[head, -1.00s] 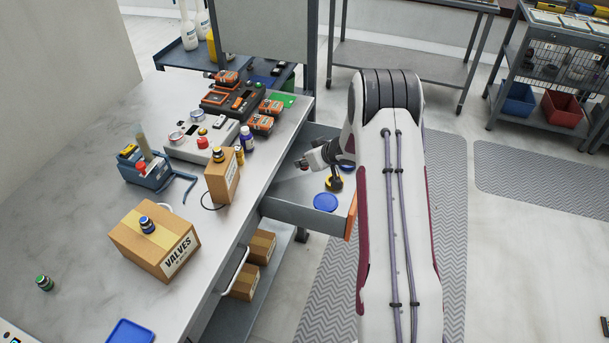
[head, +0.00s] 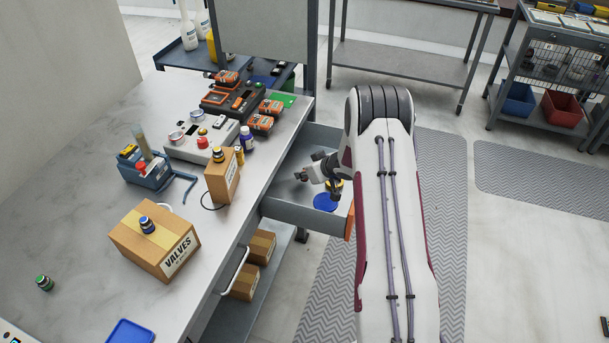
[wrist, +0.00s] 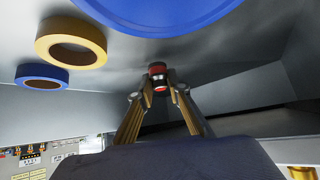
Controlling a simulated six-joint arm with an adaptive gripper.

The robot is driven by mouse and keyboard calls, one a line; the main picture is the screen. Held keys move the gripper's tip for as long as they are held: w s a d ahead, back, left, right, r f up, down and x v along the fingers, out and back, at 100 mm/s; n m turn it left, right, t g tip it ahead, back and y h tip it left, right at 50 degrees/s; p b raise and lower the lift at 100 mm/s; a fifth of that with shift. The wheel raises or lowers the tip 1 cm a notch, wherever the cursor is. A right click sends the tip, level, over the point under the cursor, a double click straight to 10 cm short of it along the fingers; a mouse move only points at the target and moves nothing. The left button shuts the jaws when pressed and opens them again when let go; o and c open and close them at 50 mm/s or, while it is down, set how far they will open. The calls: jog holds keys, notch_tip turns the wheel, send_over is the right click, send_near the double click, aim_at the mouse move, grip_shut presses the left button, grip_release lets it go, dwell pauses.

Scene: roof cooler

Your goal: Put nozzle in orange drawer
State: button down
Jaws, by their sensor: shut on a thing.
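My gripper (head: 301,176) is inside or just above the open orange drawer (head: 350,222), a grey drawer with an orange front, pulled out from the workbench. In the wrist view, my gripper (wrist: 158,82) is shut on a small red and black piece, the nozzle (wrist: 157,70), at its fingertips. The nozzle is hardly visible in the head view. In the wrist view, the drawer's grey floor and walls surround the fingertips. I cannot tell whether the nozzle touches the floor.
A blue disc (head: 325,202) lies in the drawer near my gripper. A yellow ring (wrist: 71,42) and a blue ring (wrist: 42,76) lie beyond it. The workbench (head: 80,210) carries a VALVES box (head: 150,250), a smaller carton (head: 222,180) and several devices.

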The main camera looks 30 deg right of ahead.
jog(key=shift+f, duration=0.6)
jog(key=shift+f, duration=0.15)
jog(key=c, duration=1.9)
grip_release()
